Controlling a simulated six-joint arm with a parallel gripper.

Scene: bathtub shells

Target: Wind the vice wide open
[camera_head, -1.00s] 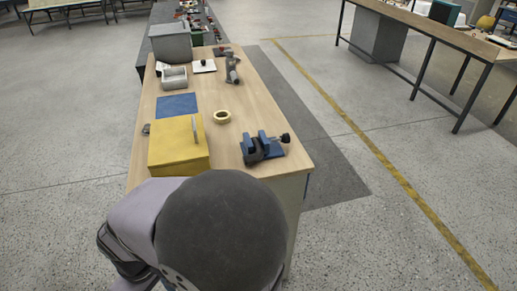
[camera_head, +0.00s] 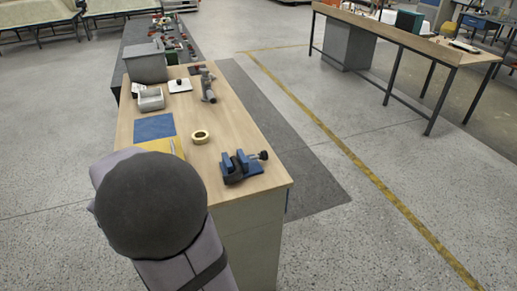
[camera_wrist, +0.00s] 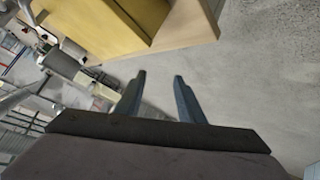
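The blue vice (camera_head: 241,167) sits near the front right corner of the wooden bench in the head view. It has a dark screw knob (camera_head: 263,155) on its right side. How far its jaws stand apart is too small to tell. My gripper (camera_wrist: 158,78) shows in the wrist view with its two fingers apart and nothing between them. It is away from the vice, which does not show in the wrist view. In the head view my arm hides my gripper and most of the yellow box.
The bench (camera_head: 230,117) also holds a tape roll (camera_head: 200,137), a blue mat (camera_head: 154,126), a grey tray (camera_head: 150,98), a grey bin (camera_head: 146,64) and a standing grey tool (camera_head: 207,85). The yellow box (camera_head: 165,147) lies left of the vice. Bench top around the vice is clear.

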